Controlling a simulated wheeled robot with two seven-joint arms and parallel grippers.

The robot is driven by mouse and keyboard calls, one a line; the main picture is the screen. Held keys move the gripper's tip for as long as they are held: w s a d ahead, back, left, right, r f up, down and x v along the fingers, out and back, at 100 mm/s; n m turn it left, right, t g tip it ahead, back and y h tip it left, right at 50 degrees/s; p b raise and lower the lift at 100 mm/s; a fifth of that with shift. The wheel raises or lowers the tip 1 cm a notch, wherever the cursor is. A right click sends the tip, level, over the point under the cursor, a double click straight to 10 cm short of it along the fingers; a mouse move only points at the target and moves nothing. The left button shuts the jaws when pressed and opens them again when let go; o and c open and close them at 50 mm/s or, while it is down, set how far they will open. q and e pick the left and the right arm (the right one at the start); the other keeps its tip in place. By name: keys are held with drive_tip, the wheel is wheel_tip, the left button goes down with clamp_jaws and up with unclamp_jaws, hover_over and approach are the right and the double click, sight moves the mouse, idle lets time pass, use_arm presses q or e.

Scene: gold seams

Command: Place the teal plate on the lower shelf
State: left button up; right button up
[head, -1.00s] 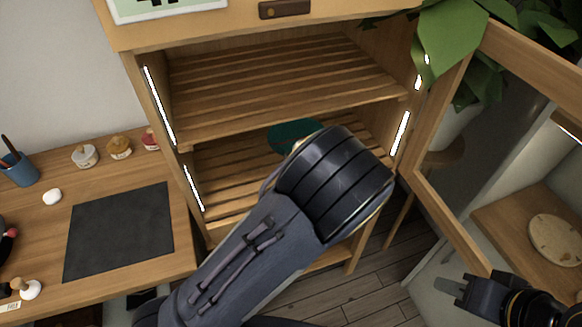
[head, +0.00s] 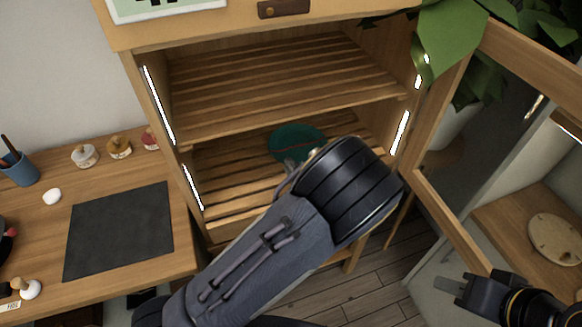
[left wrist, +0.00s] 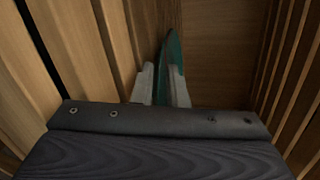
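The teal plate (head: 297,143) is in the lower bay of the wooden cabinet, just above or against the slats of the lower shelf (head: 232,185); contact is unclear. In the left wrist view the plate (left wrist: 173,52) shows nearly edge-on between the two grey fingers of my left gripper (left wrist: 160,84). The fingers are close on both sides of its near rim and look shut on it. In the head view my left forearm and wrist hide most of this gripper (head: 290,165). My right gripper (head: 450,284) is at the lower right, away from the plate; its finger gap is not clear.
The upper slatted shelf (head: 285,85) is empty and hangs over the plate. The cabinet's glass door (head: 440,205) stands open on the right, near a leafy plant (head: 450,45). A desk with a dark mat (head: 120,230) and small items is on the left.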

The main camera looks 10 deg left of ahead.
use_arm(q)
drive_tip(key=b+v, duration=0.2)
drive_tip(key=v, duration=1)
drive_tip(key=s+a+n+g+h, duration=0.4)
drive_tip(key=s+a+n+g, duration=0.45)
drive_tip(key=a, duration=0.45)
drive_tip(key=s+r+n+t+h, duration=0.2)
drive_tip(key=s+r+n+h, duration=0.4)
drive_tip(key=s, duration=0.5)
drive_tip(key=shift+s+a+r+h, duration=0.3)
drive_tip(key=shift+a+r+h, duration=0.1)
drive_tip(key=shift+r+h, duration=1.05)
drive_tip(key=shift+f+t, duration=0.15)
drive_tip(key=shift+t, duration=0.1)
